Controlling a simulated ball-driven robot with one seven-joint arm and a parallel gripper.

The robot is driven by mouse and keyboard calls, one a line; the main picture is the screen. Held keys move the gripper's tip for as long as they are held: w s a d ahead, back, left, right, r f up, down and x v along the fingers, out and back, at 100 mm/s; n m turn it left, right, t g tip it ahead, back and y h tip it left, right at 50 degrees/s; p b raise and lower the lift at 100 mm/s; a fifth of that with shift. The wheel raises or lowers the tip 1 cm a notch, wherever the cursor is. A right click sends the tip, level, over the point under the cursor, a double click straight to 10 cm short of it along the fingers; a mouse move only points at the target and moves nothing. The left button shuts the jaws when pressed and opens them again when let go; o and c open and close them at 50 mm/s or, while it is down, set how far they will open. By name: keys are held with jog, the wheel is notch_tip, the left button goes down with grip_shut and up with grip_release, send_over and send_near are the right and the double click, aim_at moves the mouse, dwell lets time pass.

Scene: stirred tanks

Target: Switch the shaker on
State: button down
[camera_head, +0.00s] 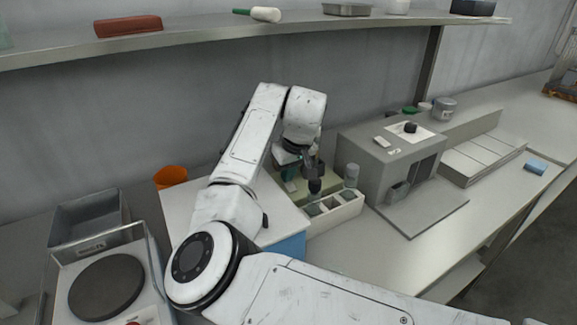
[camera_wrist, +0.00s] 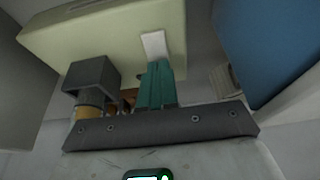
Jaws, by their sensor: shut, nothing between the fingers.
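A pale yellow-green box (camera_wrist: 100,32), which I take to be the shaker, fills the upper part of the wrist view. In the head view the pale box (camera_head: 327,180) is mostly hidden behind my arm and gripper (camera_head: 291,186). No on/off sign of the shaker is visible.
A pale compartment tray (camera_head: 338,217) stands just right of my gripper, with a grey machine (camera_head: 375,160) beyond it. An orange cup (camera_head: 171,177) is at left behind my arm. A round dark plate (camera_head: 106,287) is at lower left. A shelf (camera_head: 210,35) runs above.

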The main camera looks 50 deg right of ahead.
jog(key=shift+f+p, duration=0.1)
jog(key=shift+p, duration=0.3)
jog(key=shift+w+f, duration=0.2)
jog(key=shift+f, duration=0.05)
jog(key=shift+s, duration=0.1)
